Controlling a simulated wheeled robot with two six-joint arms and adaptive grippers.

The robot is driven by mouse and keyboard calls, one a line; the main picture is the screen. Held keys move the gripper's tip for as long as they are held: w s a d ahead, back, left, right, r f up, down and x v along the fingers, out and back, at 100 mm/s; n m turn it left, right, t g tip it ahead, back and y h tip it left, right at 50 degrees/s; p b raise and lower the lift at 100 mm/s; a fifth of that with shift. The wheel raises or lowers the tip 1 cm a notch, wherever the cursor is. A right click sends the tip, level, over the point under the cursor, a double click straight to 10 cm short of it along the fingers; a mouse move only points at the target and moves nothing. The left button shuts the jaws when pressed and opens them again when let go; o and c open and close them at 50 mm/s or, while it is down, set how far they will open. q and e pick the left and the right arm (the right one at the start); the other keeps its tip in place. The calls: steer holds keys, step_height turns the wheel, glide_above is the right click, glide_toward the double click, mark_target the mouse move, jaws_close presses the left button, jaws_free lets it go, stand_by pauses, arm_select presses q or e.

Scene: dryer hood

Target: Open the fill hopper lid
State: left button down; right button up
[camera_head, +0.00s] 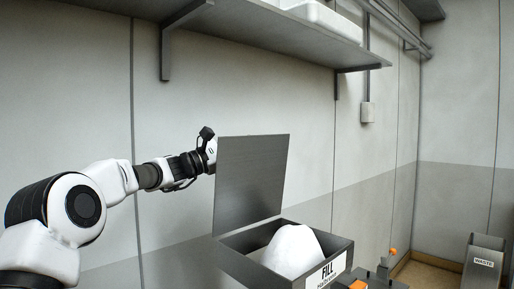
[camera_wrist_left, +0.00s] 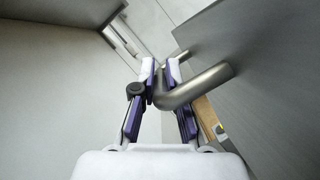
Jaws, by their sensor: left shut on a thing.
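The fill hopper (camera_head: 245,262) is a grey open-topped box with a white label reading FILL (camera_head: 327,270). Its flat grey lid (camera_head: 250,178) stands raised, roughly upright, at the back edge of the box. A white mound (camera_head: 293,250) shows inside. My left gripper (camera_wrist_left: 160,78) is shut on the lid's bent metal bar handle (camera_wrist_left: 198,87), which sits between the fingers. The lid panel fills the right of the left wrist view (camera_wrist_left: 270,75). In the head view the lid hides the fingertips and handle. My right gripper is out of view.
A grey shelf (camera_head: 240,38) on brackets runs along the wall above the lid. A grey bin labelled WASTE (camera_head: 484,262) stands at the far right. Orange-topped parts (camera_head: 358,285) sit beside the hopper. The wall left of the lid is bare.

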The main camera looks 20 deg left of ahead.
arm_select(q)
steer(key=shift+w+a+f+n+t+y+p, duration=0.15)
steer(key=shift+w+a+n+t+y, duration=0.15)
steer(key=shift+a+n, duration=0.5)
steer(key=shift+w+a+f+n+t+y+p, duration=0.15)
steer(key=shift+w+a+n+t, duration=0.15)
steer(key=shift+a+n, duration=0.5)
steer(key=shift+w+a+f+n+t+y+p, duration=0.15)
steer(key=shift+w+a+n, duration=0.3)
steer(key=shift+a, duration=0.55)
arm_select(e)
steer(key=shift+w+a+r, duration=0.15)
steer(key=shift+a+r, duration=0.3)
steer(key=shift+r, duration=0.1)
arm_select(q)
steer(key=shift+r, duration=0.1)
steer(key=c, duration=1.2)
jaws_free()
steer(key=shift+w+d+f, duration=0.1)
steer(key=shift+w+f, duration=0.1)
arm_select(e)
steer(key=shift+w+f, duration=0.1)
arm_select(q)
steer(key=v, duration=1.2)
